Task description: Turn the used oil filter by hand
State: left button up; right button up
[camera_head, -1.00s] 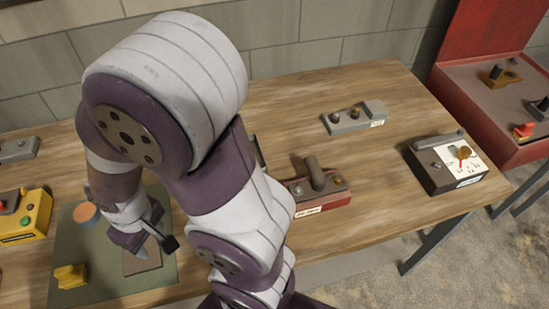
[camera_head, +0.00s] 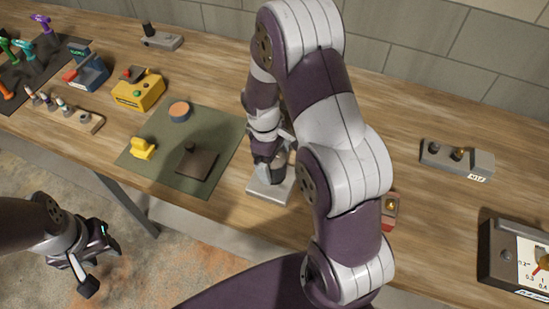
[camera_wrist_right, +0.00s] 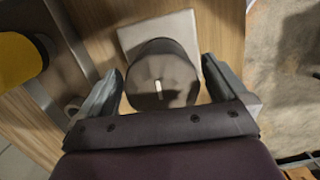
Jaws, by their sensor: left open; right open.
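The used oil filter (camera_wrist_right: 162,78), a dark faceted canister with a short white mark, stands on a pale square plate (camera_wrist_right: 184,24) in the right wrist view. My right gripper (camera_wrist_right: 163,90) is open, with one finger on each side of the filter; I cannot tell if they touch it. In the head view the right gripper (camera_head: 266,172) reaches down over the same plate (camera_head: 266,193), and the arm hides most of the filter. My left gripper (camera_head: 98,262) is open and empty, low on the left, off the table's front edge.
A green mat (camera_head: 221,136) left of the plate holds a dark block (camera_head: 198,165), a yellow piece (camera_head: 143,149) and an orange-topped round piece (camera_head: 179,111). A yellow box (camera_head: 138,92) stands behind. A gauge box (camera_head: 515,254) is at the right.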

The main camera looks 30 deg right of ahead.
jog(key=shift+f, duration=0.4)
